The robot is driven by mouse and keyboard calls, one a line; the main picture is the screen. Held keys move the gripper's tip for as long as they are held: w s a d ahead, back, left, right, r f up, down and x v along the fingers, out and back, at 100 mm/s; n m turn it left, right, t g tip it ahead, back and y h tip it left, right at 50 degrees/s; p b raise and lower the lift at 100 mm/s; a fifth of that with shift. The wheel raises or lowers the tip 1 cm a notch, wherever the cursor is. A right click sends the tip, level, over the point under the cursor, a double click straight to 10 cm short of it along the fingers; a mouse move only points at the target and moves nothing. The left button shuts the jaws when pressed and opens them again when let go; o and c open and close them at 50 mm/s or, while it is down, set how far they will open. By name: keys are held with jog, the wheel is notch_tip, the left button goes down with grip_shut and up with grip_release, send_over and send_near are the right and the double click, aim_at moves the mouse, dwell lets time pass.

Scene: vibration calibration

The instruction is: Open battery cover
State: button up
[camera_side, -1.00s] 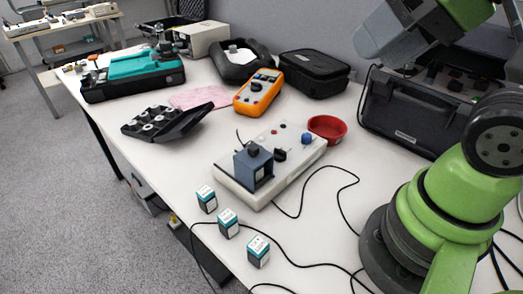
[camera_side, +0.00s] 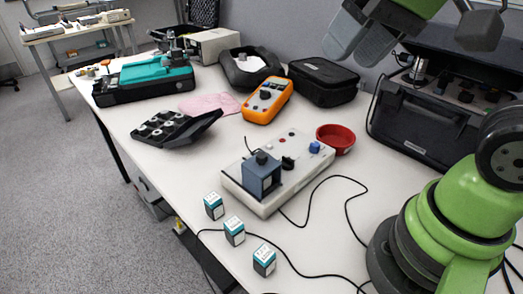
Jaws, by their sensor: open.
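A light grey calibrator box (camera_side: 268,203) with knobs on top stands mid-table. A dark blue-grey block (camera_side: 261,176) sits on its front left part. Three small teal, white and dark battery-like blocks stand in a row at the front edge: left (camera_side: 214,206), middle (camera_side: 234,231) and right (camera_side: 264,260). I cannot tell which part is the battery cover. My gripper (camera_side: 360,38) is at the top right, high above the table and well away from the calibrator. Its grey fingers are open, with nothing visible between them.
An orange meter (camera_side: 267,101), a red bowl (camera_side: 336,138), an open black case of round parts (camera_side: 172,129) and a black pouch (camera_side: 323,82) surround the calibrator. A large open black case (camera_side: 425,125) stands at right. Black cables (camera_side: 330,184) cross the front right table.

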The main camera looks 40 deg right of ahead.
jog(key=w+a+f+g, duration=0.2)
jog(key=w+f+g, duration=0.15)
jog(key=w, duration=0.35)
jog(key=g+h, duration=0.2)
send_near(262, 155)
jog(key=shift+n+t, duration=0.25)
jog(key=shift+n, duration=0.15)
jog(key=f, duration=0.8)
jog(key=shift+s+f, duration=0.2)
jog(key=shift+f, duration=0.2)
jog(key=shift+c, duration=0.2)
